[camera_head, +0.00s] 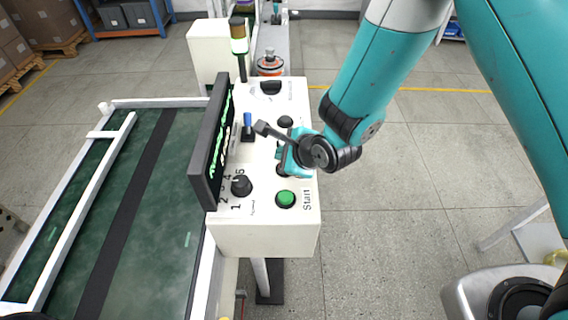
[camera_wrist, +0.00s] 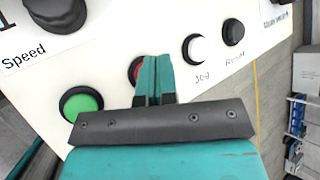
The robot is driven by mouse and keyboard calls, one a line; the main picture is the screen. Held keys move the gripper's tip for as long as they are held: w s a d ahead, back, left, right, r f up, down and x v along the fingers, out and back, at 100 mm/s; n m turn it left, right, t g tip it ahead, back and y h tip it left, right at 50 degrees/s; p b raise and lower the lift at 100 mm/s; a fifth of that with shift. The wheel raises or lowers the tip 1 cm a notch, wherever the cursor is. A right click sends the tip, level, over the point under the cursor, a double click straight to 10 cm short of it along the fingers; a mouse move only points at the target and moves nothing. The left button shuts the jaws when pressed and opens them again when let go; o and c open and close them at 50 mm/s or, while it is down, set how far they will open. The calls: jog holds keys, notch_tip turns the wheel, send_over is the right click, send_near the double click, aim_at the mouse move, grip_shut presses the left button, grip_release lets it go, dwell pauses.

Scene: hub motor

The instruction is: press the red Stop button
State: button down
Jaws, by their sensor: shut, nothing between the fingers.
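The red Stop button (camera_wrist: 133,70) shows as a thin red sliver with a black rim in the wrist view, at the left side of the fingers. The fingers hide most of it. My gripper (camera_wrist: 155,65) is shut and empty, with its teal fingertips over the button's right part. I cannot tell whether they touch it. In the head view my gripper (camera_head: 287,161) is over the right side of the white control panel (camera_head: 262,235), behind the green Start button (camera_head: 286,199). The red button's face cannot be made out there.
The green button (camera_wrist: 81,103) is left of the fingers in the wrist view; a white button (camera_wrist: 196,49) and a black button (camera_wrist: 232,32) are to the right. A speed knob (camera_head: 241,185) and upright screen (camera_head: 211,143) stand left on the panel.

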jog(key=shift+f+b, duration=0.3)
jog(key=shift+f, duration=0.1)
jog(key=shift+f+b, duration=0.5)
jog(key=shift+f, duration=0.05)
dwell(0.5)
dwell(0.4)
jog(key=shift+r+p, duration=0.7)
jog(key=shift+r, duration=0.25)
notch_tip(320, 180, up, 5)
jog(key=p, duration=0.3)
jog(key=shift+p, duration=0.4)
jog(key=shift+r, duration=0.1)
